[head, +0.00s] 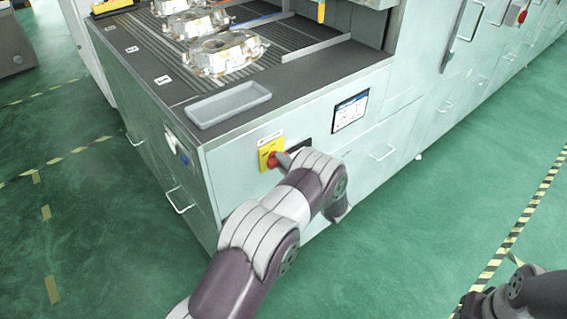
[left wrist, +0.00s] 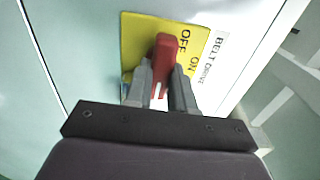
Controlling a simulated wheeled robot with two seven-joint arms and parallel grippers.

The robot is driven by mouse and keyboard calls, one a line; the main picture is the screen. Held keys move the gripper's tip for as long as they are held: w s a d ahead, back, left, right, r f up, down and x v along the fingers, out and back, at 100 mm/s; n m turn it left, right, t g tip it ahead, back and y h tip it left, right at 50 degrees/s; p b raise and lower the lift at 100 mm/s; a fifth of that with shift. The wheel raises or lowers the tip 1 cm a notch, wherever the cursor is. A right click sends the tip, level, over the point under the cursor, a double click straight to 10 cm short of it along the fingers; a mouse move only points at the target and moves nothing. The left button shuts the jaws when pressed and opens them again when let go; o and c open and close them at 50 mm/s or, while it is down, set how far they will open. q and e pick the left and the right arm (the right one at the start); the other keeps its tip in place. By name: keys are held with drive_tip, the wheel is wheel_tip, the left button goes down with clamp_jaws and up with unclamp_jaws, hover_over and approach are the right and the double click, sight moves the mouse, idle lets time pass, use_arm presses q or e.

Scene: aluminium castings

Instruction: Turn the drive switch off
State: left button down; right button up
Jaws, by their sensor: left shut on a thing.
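The drive switch is a red handle (head: 273,160) on a yellow plate (head: 266,148) on the front of the pale cabinet. In the left wrist view the red handle (left wrist: 165,50) stands out from the yellow plate (left wrist: 140,32), which is marked OFF and ON, beside a white BELT DRIVE label (left wrist: 213,55). My left gripper (head: 281,160) is at the switch. In the wrist view its two grey fingers (left wrist: 160,82) are shut on the handle, one on each side. The fingers hide the handle's base, so its exact setting is unclear.
A small display screen (head: 350,111) is right of the switch. A grey tray (head: 228,104) and several castings (head: 224,53) are on the cabinet top. Green floor is clear in front. Part of my right arm shows bottom right.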

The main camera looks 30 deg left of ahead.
use_arm(q)
drive_tip(key=c, duration=1)
unclamp_jaws()
drive_tip(key=shift+o, duration=0.2)
drive_tip(key=b+v, duration=0.2)
drive_tip(key=v, duration=1)
drive_tip(key=shift+d, duration=0.35)
drive_tip(key=shift+s, duration=0.1)
